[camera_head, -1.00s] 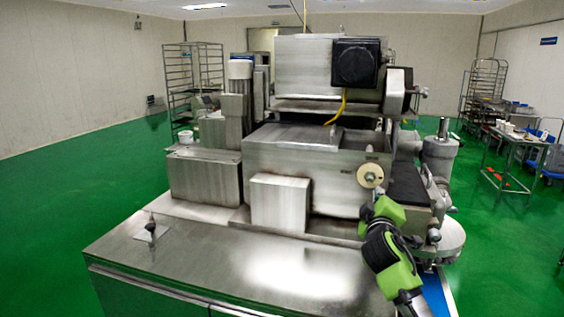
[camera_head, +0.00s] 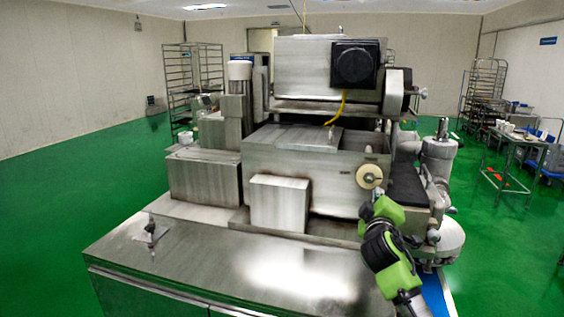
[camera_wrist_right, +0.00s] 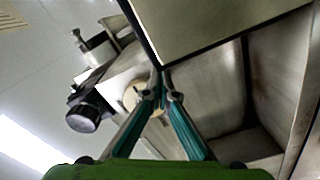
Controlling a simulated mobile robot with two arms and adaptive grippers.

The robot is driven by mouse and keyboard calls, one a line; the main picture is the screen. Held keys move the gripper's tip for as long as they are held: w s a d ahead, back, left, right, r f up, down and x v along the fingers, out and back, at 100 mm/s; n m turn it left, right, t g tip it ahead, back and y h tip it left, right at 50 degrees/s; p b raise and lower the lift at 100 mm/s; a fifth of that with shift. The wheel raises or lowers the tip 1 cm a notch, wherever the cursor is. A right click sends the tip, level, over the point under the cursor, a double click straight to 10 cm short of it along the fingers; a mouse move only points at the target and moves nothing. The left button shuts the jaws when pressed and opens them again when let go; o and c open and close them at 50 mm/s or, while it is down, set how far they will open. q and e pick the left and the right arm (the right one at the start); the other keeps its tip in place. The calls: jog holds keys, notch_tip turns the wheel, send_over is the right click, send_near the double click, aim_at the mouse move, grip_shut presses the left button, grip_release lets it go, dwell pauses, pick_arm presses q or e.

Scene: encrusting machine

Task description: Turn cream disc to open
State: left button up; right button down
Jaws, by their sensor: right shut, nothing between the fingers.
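The cream disc (camera_head: 369,176) is a round cream knob with a dark centre, on the right end of the machine's front steel face. My right gripper (camera_head: 377,198) comes up from the lower right and its tips are just below the disc. In the right wrist view the right gripper (camera_wrist_right: 164,92) is shut, with its fingers drawn together and nothing between them. There the cream disc (camera_wrist_right: 131,97) shows behind the fingertips, partly hidden by them. I cannot tell whether the tips touch it. My left gripper is not in view.
The steel machine (camera_head: 290,157) fills the middle, with a black box (camera_head: 355,63) at its top. A steel bench top (camera_head: 220,262) lies in front, mostly bare. A wheeled table (camera_head: 515,143) stands far right, and a rack (camera_head: 193,75) stands behind at left. Green floor is open on both sides.

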jog(key=shift+r, duration=0.55)
jog(key=shift+s+d+r+p, duration=0.15)
jog(key=shift+d+r+p, duration=0.4)
jog(key=shift+p, duration=0.5)
jog(key=shift+s+d+r+p, duration=0.1)
jog(key=shift+d+r+p, duration=0.1)
jog(key=shift+r+p, duration=0.7)
jog(key=shift+d+f+p, duration=0.1)
jog(key=shift+d+p, duration=0.1)
jog(key=shift+p, duration=0.1)
jog(key=shift+s, duration=0.1)
jog(key=p, duration=0.2)
send_near(387, 178)
jog(key=shift+d, duration=0.25)
